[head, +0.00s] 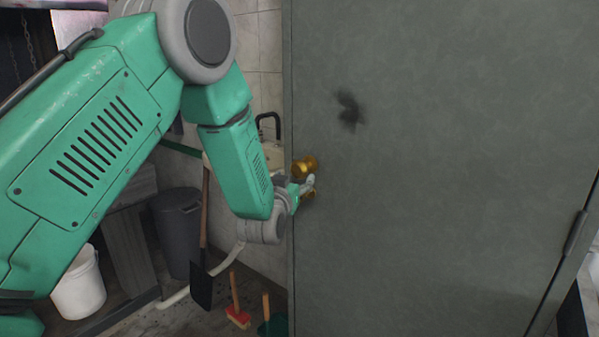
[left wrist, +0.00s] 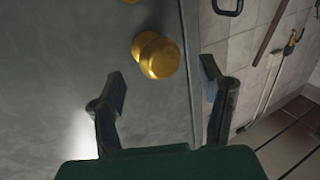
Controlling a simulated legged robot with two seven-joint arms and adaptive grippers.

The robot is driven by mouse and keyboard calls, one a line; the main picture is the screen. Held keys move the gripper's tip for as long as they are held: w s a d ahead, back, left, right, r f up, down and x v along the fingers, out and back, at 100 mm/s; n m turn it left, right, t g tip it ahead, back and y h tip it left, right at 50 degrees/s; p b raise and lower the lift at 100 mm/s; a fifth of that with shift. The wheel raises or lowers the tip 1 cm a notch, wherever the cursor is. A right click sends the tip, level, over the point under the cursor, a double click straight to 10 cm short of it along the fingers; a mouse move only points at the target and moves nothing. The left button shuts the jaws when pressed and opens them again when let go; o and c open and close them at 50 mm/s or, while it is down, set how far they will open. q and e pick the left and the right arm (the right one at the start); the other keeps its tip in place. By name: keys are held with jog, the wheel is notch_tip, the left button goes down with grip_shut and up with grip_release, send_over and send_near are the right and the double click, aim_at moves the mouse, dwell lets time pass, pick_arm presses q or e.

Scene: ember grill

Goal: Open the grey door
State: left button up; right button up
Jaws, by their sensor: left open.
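The grey door (head: 430,180) fills the right half of the head view and looks shut. A brass knob (head: 305,166) sits near its left edge, with a second brass part just below, partly hidden by my gripper. My left gripper (head: 303,188) is at that edge, close to the brass parts. In the left wrist view, my left gripper (left wrist: 165,92) is open, its two fingers apart with nothing between them. A round brass knob (left wrist: 157,56) on the grey door (left wrist: 60,80) lies just beyond the fingertips. The right gripper is not in view.
A grey bin (head: 178,230), a white bucket (head: 78,285), a long-handled shovel (head: 203,285) and a red brush (head: 237,315) stand left of the door. A hinge (head: 575,233) shows at the door's right edge. The tiled wall (left wrist: 232,55) lies beside the door.

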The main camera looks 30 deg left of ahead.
aim_at(297, 174)
pick_arm(q)
jog(key=shift+x, duration=2.75)
grip_shut()
jog(key=shift+s+f, duration=0.1)
